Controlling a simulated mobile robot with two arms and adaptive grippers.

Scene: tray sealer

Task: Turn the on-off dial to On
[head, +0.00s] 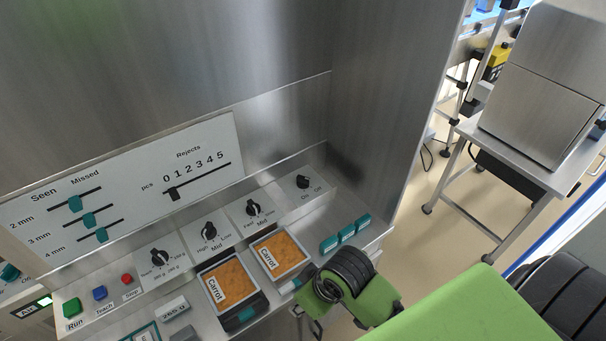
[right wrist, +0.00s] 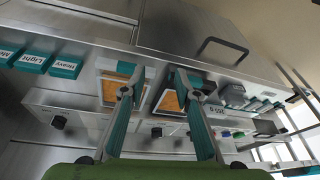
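The on-off dial (head: 303,182) is a small black knob on a pale plate at the right end of the sloped panel, with "On" and "Off" printed below it. Its pointer is too small to read surely. In the right wrist view, the leftmost black knob (right wrist: 58,121) appears to be this dial. My right gripper (right wrist: 161,86) is open, with empty space between its fingers, above the carrot trays. In the head view it is mostly hidden under its green and black wrist, in front of the panel and apart from the dial. My left gripper is not in view.
Other black dials (head: 253,208) stand left of the on-off dial. Two carrot trays (head: 279,255) and several teal blocks (head: 346,233) lie on the ledge before the panel. A steel wall (head: 390,90) rises behind. Space directly above the dial looks clear.

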